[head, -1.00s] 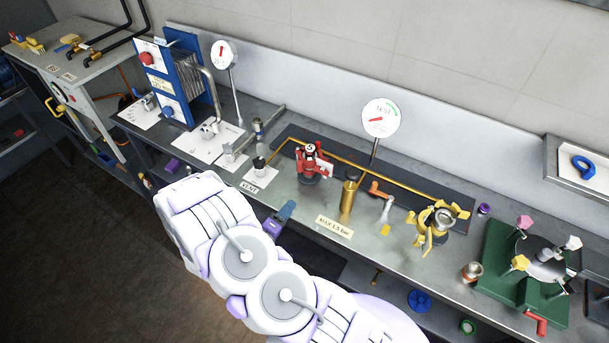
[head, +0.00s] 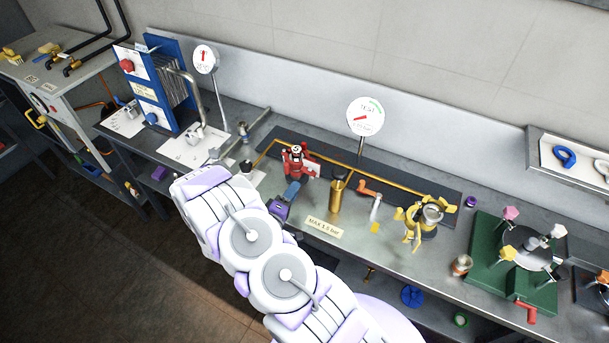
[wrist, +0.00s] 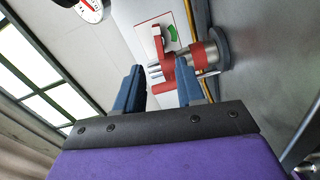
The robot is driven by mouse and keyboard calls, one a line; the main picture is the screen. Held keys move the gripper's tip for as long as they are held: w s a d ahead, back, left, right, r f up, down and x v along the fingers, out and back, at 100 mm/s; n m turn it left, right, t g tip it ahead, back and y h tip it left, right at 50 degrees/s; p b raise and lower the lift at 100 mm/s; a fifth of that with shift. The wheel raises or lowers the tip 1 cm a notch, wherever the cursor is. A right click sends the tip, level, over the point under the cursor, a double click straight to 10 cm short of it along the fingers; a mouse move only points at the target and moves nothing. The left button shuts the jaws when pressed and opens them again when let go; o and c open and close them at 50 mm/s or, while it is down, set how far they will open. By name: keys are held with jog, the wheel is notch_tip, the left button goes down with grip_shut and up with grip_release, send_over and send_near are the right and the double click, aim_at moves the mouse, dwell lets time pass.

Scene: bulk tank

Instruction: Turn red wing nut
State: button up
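The red clamp fitting (head: 298,161) stands on the bench at the left end of the brass pipe, with a white tag at its side. In the wrist view the red clamp (wrist: 203,55) wraps a silver cylinder. A red bar, likely the wing nut (wrist: 163,84), shows just past my fingertips, roughly in line with the gap; I cannot tell whether it touches a finger. My gripper (head: 291,192) has blue fingers and is just in front of the fitting. In the wrist view my gripper (wrist: 158,80) is open and empty, its fingers apart.
A brass cylinder (head: 337,197) and an orange-handled valve (head: 370,192) stand right of the fitting. A round gauge (head: 365,116) rises behind. A yellow clamp (head: 418,225) is further right. A blue plate stack (head: 165,80) stands left.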

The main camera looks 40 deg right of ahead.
aim_at(309, 172)
jog(key=x, duration=0.8)
jog(key=shift+d, duration=0.3)
jog(key=shift+c, duration=0.2)
grip_shut()
